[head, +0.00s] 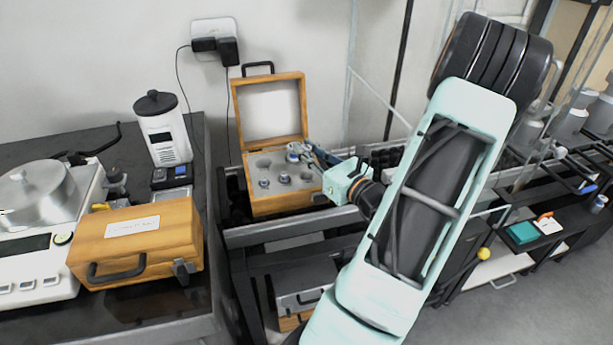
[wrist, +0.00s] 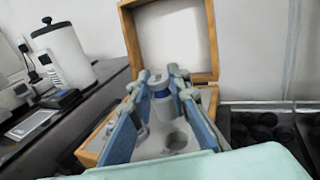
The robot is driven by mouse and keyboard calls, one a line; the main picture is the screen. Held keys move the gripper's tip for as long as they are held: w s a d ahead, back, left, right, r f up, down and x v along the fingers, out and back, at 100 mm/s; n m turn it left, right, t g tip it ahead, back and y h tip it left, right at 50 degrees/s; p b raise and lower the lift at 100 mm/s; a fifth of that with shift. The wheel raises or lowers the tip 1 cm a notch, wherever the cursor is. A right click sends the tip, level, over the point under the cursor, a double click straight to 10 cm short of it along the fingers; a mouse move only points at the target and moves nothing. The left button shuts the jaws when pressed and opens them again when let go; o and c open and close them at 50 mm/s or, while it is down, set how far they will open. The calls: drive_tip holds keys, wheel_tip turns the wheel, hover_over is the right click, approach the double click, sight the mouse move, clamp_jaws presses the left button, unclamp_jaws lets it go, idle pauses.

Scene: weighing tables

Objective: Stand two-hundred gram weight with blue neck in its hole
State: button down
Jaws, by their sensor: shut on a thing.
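My gripper (head: 304,153) is shut on a metal weight with a blue neck (wrist: 162,92), seen between the two blue fingers in the wrist view. In the head view the held weight (head: 293,150) is upright over the back part of the open wooden weight box (head: 275,206). In the wrist view an empty round hole (wrist: 176,140) shows in the grey insert, nearer the camera than the weight. Whether the weight's base touches the insert is hidden.
The box lid (head: 271,108) stands open at the back. A closed wooden case (head: 138,240), a balance (head: 40,250) and a white canister (head: 165,138) are on the left table. A dark rack with round holes (wrist: 262,130) is right of the box.

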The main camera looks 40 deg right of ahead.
sight(307, 170)
drive_tip(key=shift+f+b, duration=0.8)
drive_tip(key=shift+f, duration=2.35)
drive_tip(key=shift+f, duration=0.2)
drive_tip(key=c, duration=1.8)
unclamp_jaws()
drive_tip(key=shift+r, duration=0.1)
drive_tip(key=shift+s+r, duration=0.1)
drive_tip(key=shift+s, duration=0.05)
drive_tip(key=s, duration=0.4)
drive_tip(key=s+a+p, duration=0.1)
drive_tip(key=s, duration=0.6)
drive_tip(key=shift+s+a+p, duration=0.25)
drive_tip(key=shift+s+p, duration=0.05)
drive_tip(key=shift+p, duration=0.05)
